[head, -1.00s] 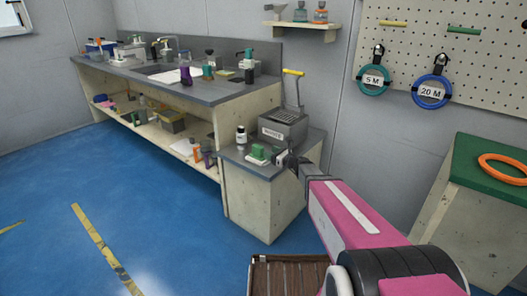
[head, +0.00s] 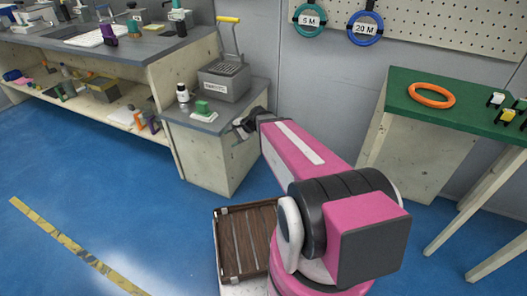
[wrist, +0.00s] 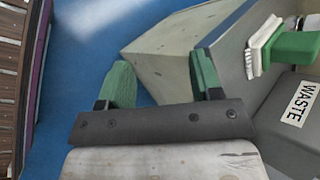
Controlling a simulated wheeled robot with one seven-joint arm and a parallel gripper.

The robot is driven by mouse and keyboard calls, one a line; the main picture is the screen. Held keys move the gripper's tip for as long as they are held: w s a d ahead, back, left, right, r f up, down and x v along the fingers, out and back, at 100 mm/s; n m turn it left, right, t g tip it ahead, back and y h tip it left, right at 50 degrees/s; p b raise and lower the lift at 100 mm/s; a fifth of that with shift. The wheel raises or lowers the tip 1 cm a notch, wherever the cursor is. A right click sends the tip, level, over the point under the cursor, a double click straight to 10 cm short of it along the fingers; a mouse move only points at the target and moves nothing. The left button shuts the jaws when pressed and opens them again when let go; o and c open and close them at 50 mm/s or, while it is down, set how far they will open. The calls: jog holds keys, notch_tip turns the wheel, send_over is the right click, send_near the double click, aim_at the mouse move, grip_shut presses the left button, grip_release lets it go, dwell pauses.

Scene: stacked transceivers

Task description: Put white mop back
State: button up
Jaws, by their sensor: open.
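A small block with a green top (head: 203,107) and a white pad under it sits on the low grey-topped cabinet. It may be the white mop; nothing else in view is clearly one. In the wrist view this green and white piece (wrist: 287,45) lies at the upper right, apart from the fingers. My gripper (wrist: 162,82) is open and empty, its green-lined fingers over the cabinet's edge and the blue floor. In the head view my gripper (head: 242,127) is a dark shape at the cabinet's right front, its fingers partly hidden.
A grey WASTE box (head: 224,83) with a yellow-handled lever and a white bottle (head: 183,93) stand on the cabinet. The long workbench (head: 170,46) is at left. A green-topped table (head: 460,108) with an orange ring (head: 431,95) is at right. The blue floor (head: 110,185) is open.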

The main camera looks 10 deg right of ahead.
jog(key=s+d+n+g+h, duration=0.2)
jog(key=s+d+n+h, duration=0.6)
jog(key=s+d+n, duration=0.2)
jog(key=shift+s+d+f+g+h, duration=0.4)
jog(key=shift+s+d, duration=0.25)
jog(key=shift+d, duration=0.4)
